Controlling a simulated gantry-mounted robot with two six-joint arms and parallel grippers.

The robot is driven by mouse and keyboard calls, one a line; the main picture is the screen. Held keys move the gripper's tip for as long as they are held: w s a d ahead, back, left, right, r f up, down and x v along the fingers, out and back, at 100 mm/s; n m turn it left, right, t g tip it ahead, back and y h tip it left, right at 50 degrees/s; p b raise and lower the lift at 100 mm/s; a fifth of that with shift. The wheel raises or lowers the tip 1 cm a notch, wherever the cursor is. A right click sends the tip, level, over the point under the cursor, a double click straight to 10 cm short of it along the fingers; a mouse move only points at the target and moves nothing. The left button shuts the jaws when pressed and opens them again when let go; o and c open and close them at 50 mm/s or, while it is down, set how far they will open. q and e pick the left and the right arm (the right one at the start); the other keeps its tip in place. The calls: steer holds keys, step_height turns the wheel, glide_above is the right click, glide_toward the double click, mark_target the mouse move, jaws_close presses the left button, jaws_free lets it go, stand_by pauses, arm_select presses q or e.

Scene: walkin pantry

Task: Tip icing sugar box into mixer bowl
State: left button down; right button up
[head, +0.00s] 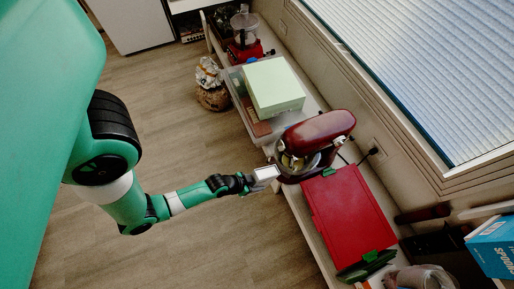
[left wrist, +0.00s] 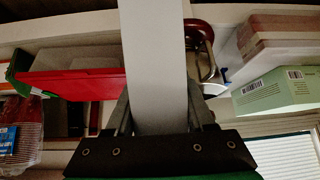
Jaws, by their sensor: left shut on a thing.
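My left gripper (head: 252,183) is shut on a small white box, the icing sugar box (head: 266,173), at the front edge of the counter. In the left wrist view the pale grey side of the box (left wrist: 153,65) stands between the fingers of the gripper (left wrist: 160,118) and hides much behind it. The red stand mixer (head: 322,132) stands on the counter just right of the box. Its metal mixer bowl (head: 291,164) is beside the box's end, under the mixer head. The bowl (left wrist: 208,68) is partly hidden behind the box in the left wrist view. My right gripper is not in view.
A red flat-topped box (head: 345,212) lies right next to the mixer. A pale green box (head: 273,86) stands on a clear container behind it. A red food processor (head: 245,38) is at the far end.

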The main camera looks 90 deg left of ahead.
mark_target(258, 175)
arm_select(q)
steer(key=r+g+p, duration=0.1)
steer(key=p, duration=0.1)
steer(key=r+g+h+p, duration=0.1)
steer(key=p, duration=0.2)
steer(key=shift+w+a+r, duration=0.1)
steer(key=shift+a, duration=0.25)
stand_by(0.3)
stand_by(0.4)
steer(key=r+g+p, duration=0.1)
steer(key=p, duration=0.1)
steer(key=r+g+p, duration=0.1)
steer(key=p, duration=0.1)
steer(key=shift+w+a+h, duration=0.1)
steer(key=shift+a+h, duration=0.2)
steer(key=shift+h, duration=0.1)
stand_by(0.3)
steer(key=shift+r+g+h+p, duration=0.5)
steer(key=shift+r+g+p, duration=0.7)
steer(key=shift+p, duration=1.8)
steer(key=shift+f, duration=0.1)
